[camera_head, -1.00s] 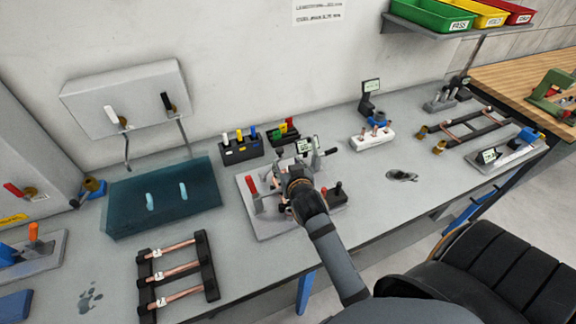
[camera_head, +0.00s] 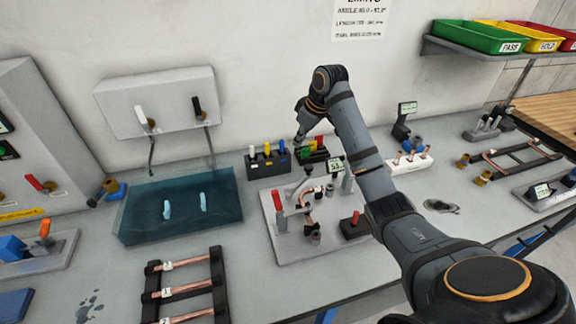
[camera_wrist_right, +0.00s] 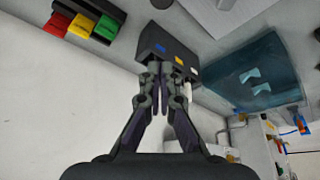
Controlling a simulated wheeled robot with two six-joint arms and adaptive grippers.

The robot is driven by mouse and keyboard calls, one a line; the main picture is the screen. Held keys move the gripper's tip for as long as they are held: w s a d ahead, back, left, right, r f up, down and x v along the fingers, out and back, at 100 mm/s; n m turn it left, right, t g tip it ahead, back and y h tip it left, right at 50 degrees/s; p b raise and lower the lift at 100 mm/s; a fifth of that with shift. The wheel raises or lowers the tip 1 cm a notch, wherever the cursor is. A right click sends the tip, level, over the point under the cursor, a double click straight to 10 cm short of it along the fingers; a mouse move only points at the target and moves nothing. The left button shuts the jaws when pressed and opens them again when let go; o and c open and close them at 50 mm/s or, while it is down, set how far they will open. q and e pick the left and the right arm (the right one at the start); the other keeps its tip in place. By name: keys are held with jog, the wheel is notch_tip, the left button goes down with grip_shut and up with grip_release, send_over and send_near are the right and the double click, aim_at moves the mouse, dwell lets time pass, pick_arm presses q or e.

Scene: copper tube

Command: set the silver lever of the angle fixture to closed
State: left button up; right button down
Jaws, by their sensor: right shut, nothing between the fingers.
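The angle fixture (camera_head: 290,245) is a grey plate with a red lever (camera_head: 278,209) standing at its left. A bent copper tube (camera_head: 304,203) and a small display (camera_head: 335,166) are on it. A silver-grey upright part (camera_head: 347,183) at its right rear may belong to the silver lever; my right arm crosses close to it, so I cannot tell the lever's position. My right gripper (camera_head: 299,139) is shut and empty, behind and above the fixture, over the coloured blocks. In the right wrist view the closed fingers (camera_wrist_right: 166,82) point towards a dark block. My left gripper is not in view.
Behind the fixture stand a dark holder with coloured tabs (camera_head: 268,162) and another coloured block (camera_head: 314,151). A black block with a red knob (camera_head: 355,222) stands at the plate's right.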

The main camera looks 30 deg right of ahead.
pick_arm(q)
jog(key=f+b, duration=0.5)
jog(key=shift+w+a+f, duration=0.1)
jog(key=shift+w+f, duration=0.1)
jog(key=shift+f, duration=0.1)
pick_arm(e)
notch_tip(320, 180, down, 7)
jog(key=s+d+n, duration=0.1)
jog(key=shift+s+f+g+y, duration=0.2)
jog(key=shift+g+y, duration=0.1)
jog(key=shift+g, duration=0.1)
jog(key=shift+w+r, duration=0.1)
